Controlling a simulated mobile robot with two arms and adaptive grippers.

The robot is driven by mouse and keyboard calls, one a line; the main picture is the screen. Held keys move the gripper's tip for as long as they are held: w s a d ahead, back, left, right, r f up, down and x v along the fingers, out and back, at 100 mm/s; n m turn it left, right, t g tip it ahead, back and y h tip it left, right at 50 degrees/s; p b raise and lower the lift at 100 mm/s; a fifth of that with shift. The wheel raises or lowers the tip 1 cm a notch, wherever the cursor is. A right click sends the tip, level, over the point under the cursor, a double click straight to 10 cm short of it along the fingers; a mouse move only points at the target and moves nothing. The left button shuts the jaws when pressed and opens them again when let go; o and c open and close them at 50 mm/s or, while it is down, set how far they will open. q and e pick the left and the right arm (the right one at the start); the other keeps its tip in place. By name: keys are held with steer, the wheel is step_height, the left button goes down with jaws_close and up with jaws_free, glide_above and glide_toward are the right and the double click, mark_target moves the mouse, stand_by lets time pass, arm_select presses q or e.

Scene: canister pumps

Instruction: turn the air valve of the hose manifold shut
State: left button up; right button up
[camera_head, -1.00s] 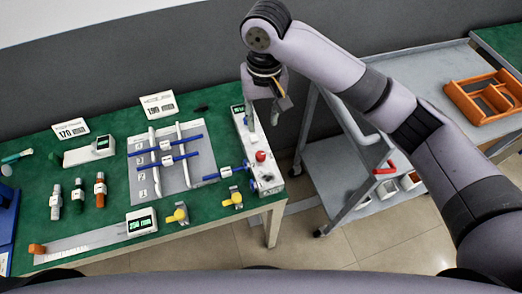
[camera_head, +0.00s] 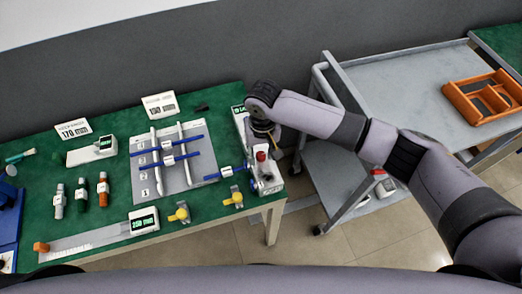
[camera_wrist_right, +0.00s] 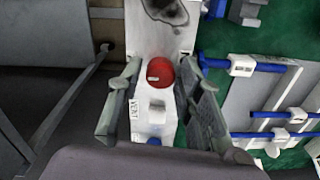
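The hose manifold (camera_head: 267,181) is a pale block at the right end of the green table. A round red knob with a small white mark stands on it, seen in the right wrist view (camera_wrist_right: 160,73) and the head view (camera_head: 261,156); I take it for the air valve. A label reading VENT is beside it. My right gripper (camera_wrist_right: 165,84) is open and empty, pointing down over the manifold. Its fingers lie on either side of the knob, apart from it as far as I can see. In the head view, the right gripper (camera_head: 266,134) is partly hidden by my wrist. My left gripper is not in view.
Yellow-handled valves (camera_head: 180,212) stand along the table front.

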steer(key=shift+c, duration=0.5)
jaws_close()
steer(key=n+p, duration=0.2)
steer(key=n, duration=0.1)
steer(key=shift+r+p, duration=0.2)
steer(key=shift+p, duration=0.15)
steer(key=n+p, duration=0.1)
steer(key=n, duration=0.2)
steer(key=shift+n+p, duration=0.4)
steer(key=n+p, duration=0.1)
steer(key=n, duration=0.4)
steer(key=shift+w+a+f+n, duration=0.1)
steer(key=shift+n, duration=0.2)
steer(key=n+p, duration=0.1)
steer(key=n, duration=0.4)
steer(key=shift+n, duration=0.4)
